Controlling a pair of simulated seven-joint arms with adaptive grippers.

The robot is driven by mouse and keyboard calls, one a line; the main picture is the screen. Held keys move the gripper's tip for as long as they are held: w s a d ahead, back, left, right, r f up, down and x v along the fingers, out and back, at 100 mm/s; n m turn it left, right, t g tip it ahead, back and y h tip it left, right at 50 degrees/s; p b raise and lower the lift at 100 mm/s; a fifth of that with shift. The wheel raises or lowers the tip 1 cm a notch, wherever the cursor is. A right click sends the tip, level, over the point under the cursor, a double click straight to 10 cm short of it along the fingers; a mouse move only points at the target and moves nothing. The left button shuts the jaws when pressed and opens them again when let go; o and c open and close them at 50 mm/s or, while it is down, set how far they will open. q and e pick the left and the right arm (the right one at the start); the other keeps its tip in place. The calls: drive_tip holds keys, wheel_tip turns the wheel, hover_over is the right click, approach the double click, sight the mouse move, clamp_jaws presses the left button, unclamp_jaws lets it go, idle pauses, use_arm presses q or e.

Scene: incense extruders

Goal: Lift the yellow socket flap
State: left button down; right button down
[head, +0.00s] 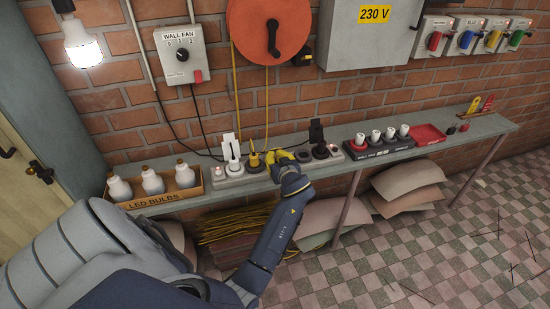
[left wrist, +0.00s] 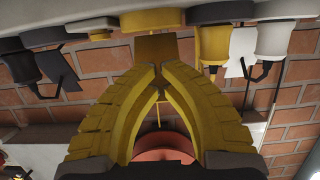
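The yellow socket flap (left wrist: 157,47) shows in the left wrist view as a small yellow plate under the yellow socket (left wrist: 157,19), in a picture that looks upside down. My left gripper (left wrist: 160,72) has its yellow fingertips drawn together right at the flap, partly covering it. I cannot tell whether the flap is pinched between them. In the head view my left gripper (head: 266,157) is over the grey socket strip (head: 229,182) and hides the yellow socket and flap. A yellow plug (head: 254,160) stands just left of it. My right gripper is not in view.
Beside the gripper are a white plug (head: 234,163) with a raised white flap (head: 229,140) and a black plug (head: 320,151) with a raised black flap (head: 316,130). A bulb box (head: 160,202) stands left, a black strip (head: 378,151) and red tray (head: 429,135) right.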

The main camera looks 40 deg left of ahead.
use_arm(q)
drive_tip(key=shift+w+r, duration=0.1)
drive_tip(key=shift+r, duration=0.05)
drive_tip(key=shift+w+a+r, duration=0.35)
drive_tip(key=shift+w+r, duration=0.05)
drive_tip(key=shift+r, duration=0.3)
drive_tip(key=shift+w+a+r, duration=0.35)
drive_tip(key=shift+w+r, duration=0.05)
drive_tip(key=shift+r, duration=0.3)
drive_tip(key=shift+w+a+r, duration=0.1)
drive_tip(key=shift+w+a, duration=0.05)
drive_tip(key=shift+a, duration=0.05)
drive_tip(key=shift+w+a+r, duration=0.15)
drive_tip(key=shift+w+a, duration=0.2)
drive_tip(key=shift+a, duration=0.25)
drive_tip(key=shift+w+a+r, duration=0.1)
drive_tip(key=shift+w+a, duration=0.2)
drive_tip(key=shift+a, duration=0.25)
drive_tip(key=shift+w+a, duration=0.1)
drive_tip(key=shift+a, duration=0.05)
drive_tip(key=shift+w+a, duration=0.6)
drive_tip(key=shift+a, duration=0.3)
drive_tip(key=shift+d, duration=0.1)
